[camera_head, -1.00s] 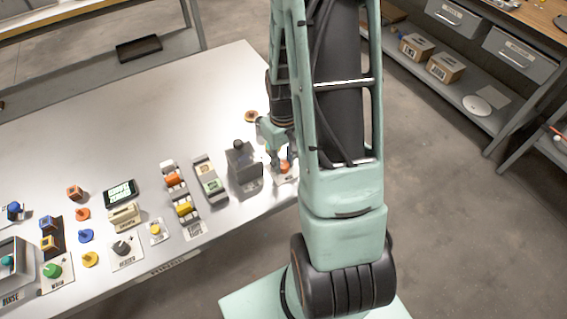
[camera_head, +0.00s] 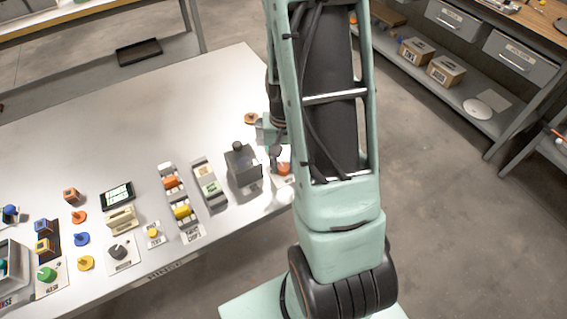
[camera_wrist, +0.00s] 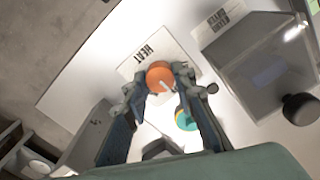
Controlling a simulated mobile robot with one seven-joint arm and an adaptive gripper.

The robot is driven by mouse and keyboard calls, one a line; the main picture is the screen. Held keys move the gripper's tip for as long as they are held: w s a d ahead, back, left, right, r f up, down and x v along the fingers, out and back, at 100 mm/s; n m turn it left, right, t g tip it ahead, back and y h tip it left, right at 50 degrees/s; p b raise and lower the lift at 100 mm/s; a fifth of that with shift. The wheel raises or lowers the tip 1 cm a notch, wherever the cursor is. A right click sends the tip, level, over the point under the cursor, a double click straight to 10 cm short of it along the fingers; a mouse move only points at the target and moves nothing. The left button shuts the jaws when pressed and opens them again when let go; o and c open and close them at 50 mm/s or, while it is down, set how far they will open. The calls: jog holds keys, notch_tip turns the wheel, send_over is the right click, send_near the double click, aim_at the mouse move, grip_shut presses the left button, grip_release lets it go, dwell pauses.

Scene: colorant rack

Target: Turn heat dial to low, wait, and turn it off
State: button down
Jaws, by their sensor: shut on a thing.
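The heat dial is an orange round knob (camera_wrist: 160,74) with a pale pointer line, on a white plate (camera_wrist: 136,62) printed HEAT. My gripper (camera_wrist: 163,84) has one finger on each side of the dial and is shut on it. In the head view the orange dial (camera_head: 284,169) shows beside my arm near the right edge of the table. My gripper (camera_head: 274,150) is there too, partly hidden by my arm. I cannot tell the dial's exact setting.
A grey box with a black ball knob (camera_head: 243,166) stands close left of the dial. Further left are a slotted unit (camera_head: 210,185), orange and yellow rollers (camera_head: 178,190), a small screen (camera_head: 117,195) and other knobs. The table's back half (camera_head: 160,110) is mostly clear.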

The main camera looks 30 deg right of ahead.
aim_at(283, 166)
dwell(0.3)
jog(key=c, duration=1.6)
grip_release()
jog(key=shift+r, duration=0.1)
notch_tip(283, 166, up, 12)
